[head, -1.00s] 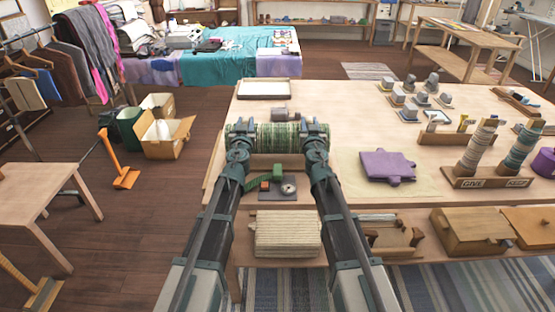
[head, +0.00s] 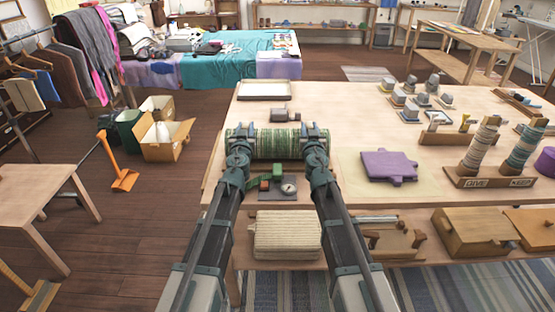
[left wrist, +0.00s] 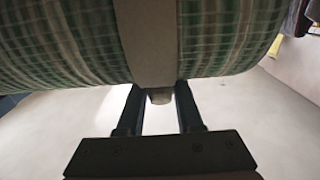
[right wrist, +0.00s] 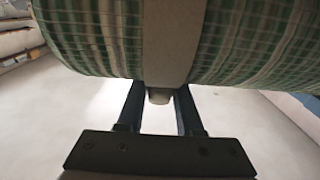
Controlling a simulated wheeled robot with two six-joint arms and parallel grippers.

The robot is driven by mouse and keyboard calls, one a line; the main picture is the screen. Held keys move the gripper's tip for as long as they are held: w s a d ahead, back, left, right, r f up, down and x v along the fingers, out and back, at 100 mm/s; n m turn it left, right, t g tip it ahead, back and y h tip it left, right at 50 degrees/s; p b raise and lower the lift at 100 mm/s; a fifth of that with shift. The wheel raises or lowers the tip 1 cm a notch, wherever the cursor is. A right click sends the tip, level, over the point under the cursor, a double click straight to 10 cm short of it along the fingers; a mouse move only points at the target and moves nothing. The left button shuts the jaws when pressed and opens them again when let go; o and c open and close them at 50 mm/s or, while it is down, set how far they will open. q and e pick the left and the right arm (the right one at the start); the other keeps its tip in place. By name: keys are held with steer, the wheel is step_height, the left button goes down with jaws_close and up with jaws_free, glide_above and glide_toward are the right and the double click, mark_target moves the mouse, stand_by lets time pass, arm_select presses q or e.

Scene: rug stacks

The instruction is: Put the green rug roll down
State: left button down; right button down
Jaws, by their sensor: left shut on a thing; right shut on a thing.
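The green checked rug roll (head: 278,142) lies level across both grippers over the near left part of the table (head: 335,110). My left gripper (head: 240,133) is at its left end and my right gripper (head: 314,133) at its right end. In the left wrist view the roll (left wrist: 60,45) has a pale band (left wrist: 150,40) with a small tab between my fingers. The right wrist view shows the roll (right wrist: 240,45) and a like band (right wrist: 170,40) with its tab between my fingers. Both grippers are shut on the roll's tabs. I cannot tell whether its underside touches anything.
A small grey device (head: 285,116) stands just behind the roll, and a white tray (head: 265,91) farther back. A dark board with a round dial (head: 289,188) lies in front. A purple folded piece (head: 388,166) lies to the right. A cream folded stack (head: 287,235) sits on the lower shelf.

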arm_select(q)
steer(key=shift+d+f, duration=0.1)
steer(key=shift+f, duration=0.1)
arm_select(e)
steer(key=shift+a+f, duration=0.1)
steer(key=shift+f, duration=0.1)
arm_select(q)
steer(key=c, duration=0.6)
jaws_free()
steer(key=shift+s+r, duration=0.15)
steer(key=shift+c, duration=0.2)
arm_select(e)
steer(key=c, duration=0.6)
jaws_free()
steer(key=shift+s+r, duration=0.15)
steer(key=shift+c, duration=0.2)
arm_select(q)
steer(key=shift+o, duration=0.4)
arm_select(e)
steer(key=shift+o, duration=0.4)
arm_select(q)
steer(key=shift+r, duration=0.1)
arm_select(e)
steer(key=shift+r, duration=0.1)
